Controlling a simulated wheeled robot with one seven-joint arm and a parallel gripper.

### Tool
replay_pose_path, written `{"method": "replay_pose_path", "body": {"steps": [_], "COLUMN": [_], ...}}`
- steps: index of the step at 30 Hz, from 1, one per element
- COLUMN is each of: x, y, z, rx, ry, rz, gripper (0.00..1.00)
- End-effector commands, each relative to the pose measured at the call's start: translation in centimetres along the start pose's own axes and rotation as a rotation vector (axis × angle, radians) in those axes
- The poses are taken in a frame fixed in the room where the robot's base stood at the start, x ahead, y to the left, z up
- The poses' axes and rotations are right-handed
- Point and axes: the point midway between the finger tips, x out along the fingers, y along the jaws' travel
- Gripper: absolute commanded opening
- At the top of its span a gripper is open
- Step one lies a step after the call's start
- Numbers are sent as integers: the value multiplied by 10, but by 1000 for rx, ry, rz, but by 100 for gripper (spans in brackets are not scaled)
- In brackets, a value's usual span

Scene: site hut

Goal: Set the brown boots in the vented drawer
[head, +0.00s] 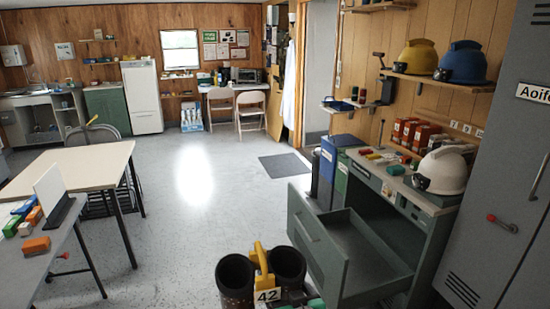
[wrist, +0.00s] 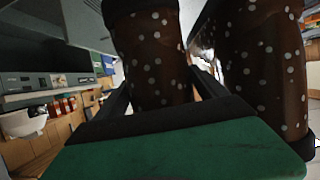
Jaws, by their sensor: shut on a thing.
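The brown boots, dark with pale dots in the wrist view (wrist: 155,60), show in the head view as two dark open-topped shafts (head: 236,276) at the bottom centre. My gripper (head: 262,264), with yellow parts, is between the shafts in the head view; it is shut on the boots, with a dark finger on each side of one shaft in the wrist view. The boots' feet are hidden in the head view. A grey-green drawer (head: 372,262) stands pulled open under the bench, just right of the boots. Its visible inside looks empty. I cannot make out vents on its front.
The bench (head: 400,185) above the drawer holds a white helmet (head: 443,171) and small coloured items. Grey lockers (head: 500,200) stand at the right. Tables (head: 80,165) stand at the left. The floor (head: 190,220) between is clear.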

Motion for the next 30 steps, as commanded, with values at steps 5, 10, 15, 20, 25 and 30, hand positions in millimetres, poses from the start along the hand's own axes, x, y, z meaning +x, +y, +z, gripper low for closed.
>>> {"method": "replay_pose_path", "body": {"steps": [5,10,15,20,25,30], "x": [-7,-13,-19,-27,-36,-40], "y": [0,17,45,79,113,126], "z": [-18,-28,-39,-50,-58,-52], "rx": [-5,6,29,57,85,98], "ry": [17,14,15,14,14,10], "rz": [-18,12,67,136,204,233], "gripper": [9,9,9,9,9,9]}}
